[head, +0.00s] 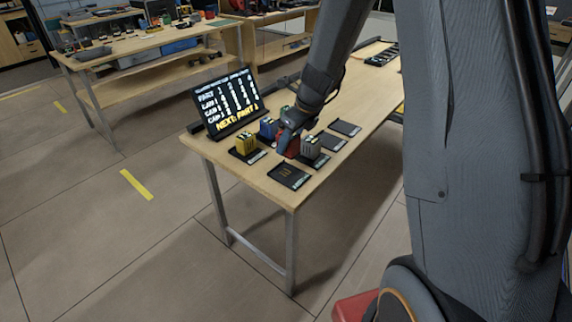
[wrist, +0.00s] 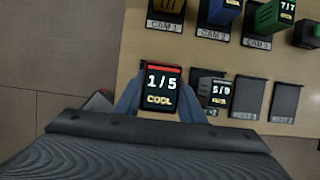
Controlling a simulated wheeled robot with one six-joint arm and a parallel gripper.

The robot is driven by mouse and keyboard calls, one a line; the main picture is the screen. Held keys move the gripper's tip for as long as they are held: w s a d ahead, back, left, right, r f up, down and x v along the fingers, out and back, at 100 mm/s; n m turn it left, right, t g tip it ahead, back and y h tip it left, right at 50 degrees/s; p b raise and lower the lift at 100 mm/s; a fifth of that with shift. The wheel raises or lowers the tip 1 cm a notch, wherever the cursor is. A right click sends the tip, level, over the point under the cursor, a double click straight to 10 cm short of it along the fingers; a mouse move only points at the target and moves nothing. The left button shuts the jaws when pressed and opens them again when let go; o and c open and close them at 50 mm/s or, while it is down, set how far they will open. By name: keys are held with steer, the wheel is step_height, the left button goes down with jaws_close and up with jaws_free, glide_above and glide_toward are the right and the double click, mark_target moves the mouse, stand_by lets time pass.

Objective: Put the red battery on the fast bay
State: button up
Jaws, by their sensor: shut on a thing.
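My gripper (wrist: 158,100) is shut on the red battery (wrist: 165,68); its two fingers stand at either side of it. The battery's screen reads "1/5 COOL" and faces the wrist camera. In the head view the red battery (head: 292,149) shows partly below my gripper (head: 288,140), close to the grey battery and seemingly above the table. The fast bay looks to be the dark pad with an orange mark (head: 289,177) at the table's near corner; it is empty. In the wrist view I cannot make that pad out.
A grey battery (head: 310,147) reading "5/9" stands just right of my gripper. A yellow battery (head: 246,144) and a blue battery (head: 267,129) stand to the left, near a display board (head: 228,102). Two empty dark pads (wrist: 247,97) (wrist: 285,101) lie at the right.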

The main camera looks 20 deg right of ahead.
step_height(320, 180, down, 8)
steer(key=shift+f+b, duration=0.15)
steer(key=shift+b, duration=0.4)
steer(key=shift+f, duration=0.15)
steer(key=o, duration=1.3)
